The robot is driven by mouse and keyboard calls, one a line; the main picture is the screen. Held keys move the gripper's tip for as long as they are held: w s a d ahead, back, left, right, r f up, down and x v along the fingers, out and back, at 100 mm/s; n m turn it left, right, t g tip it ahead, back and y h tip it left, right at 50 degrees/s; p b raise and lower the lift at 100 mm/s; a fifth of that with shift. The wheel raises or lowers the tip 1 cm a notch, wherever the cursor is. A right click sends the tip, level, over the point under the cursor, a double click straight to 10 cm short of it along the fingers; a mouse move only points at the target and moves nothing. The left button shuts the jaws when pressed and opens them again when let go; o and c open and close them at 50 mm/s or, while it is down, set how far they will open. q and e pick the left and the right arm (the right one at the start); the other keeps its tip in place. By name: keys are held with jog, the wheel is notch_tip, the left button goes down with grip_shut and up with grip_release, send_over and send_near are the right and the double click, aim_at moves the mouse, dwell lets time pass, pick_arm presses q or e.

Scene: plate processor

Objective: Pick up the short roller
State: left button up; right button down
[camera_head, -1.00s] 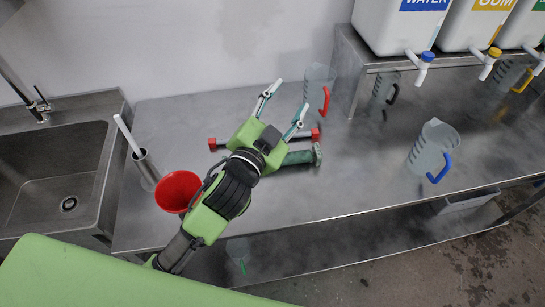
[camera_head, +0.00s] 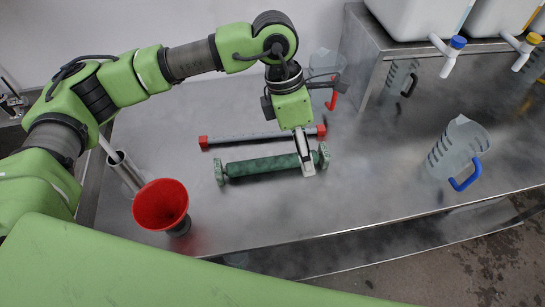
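The roller (camera_head: 260,166) is dark green with wider end pieces and lies on the steel table, left end slightly nearer the front. I take it as the short roller. My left gripper (camera_head: 305,158) points down at the roller's right part, just inside the right end piece. One light grey finger shows in front of the roller. The other finger is hidden, so I cannot tell whether the gripper is around the roller or touching it. My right gripper is not in view.
A grey bar with red ends (camera_head: 248,138) lies just behind the roller. A red funnel (camera_head: 161,205) and a metal cylinder (camera_head: 125,172) stand left. A red-handled jug (camera_head: 322,66) is behind my gripper. A blue-handled jug (camera_head: 456,150) stands right. The table's right-middle is clear.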

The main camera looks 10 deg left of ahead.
aim_at(273, 159)
pick_arm(q)
jog(key=w+a+t+y, duration=0.1)
jog(key=w+a+y, duration=0.25)
jog(key=a, duration=0.45)
jog(key=f, duration=0.2)
jog(key=f+p, duration=0.1)
jog(key=f, duration=0.2)
jog(key=w+f+p, duration=0.1)
jog(key=f, duration=0.1)
jog(key=shift+f, duration=0.2)
jog(key=f+p, duration=0.1)
jog(key=f, duration=0.1)
jog(key=f+p, duration=0.2)
jog(key=f, duration=0.1)
jog(key=shift+s+d, duration=0.15)
jog(key=shift+d, duration=0.05)
jog(key=shift+f, duration=0.35)
jog(key=c, duration=0.3)
jog(key=shift+r, duration=0.1)
grip_shut()
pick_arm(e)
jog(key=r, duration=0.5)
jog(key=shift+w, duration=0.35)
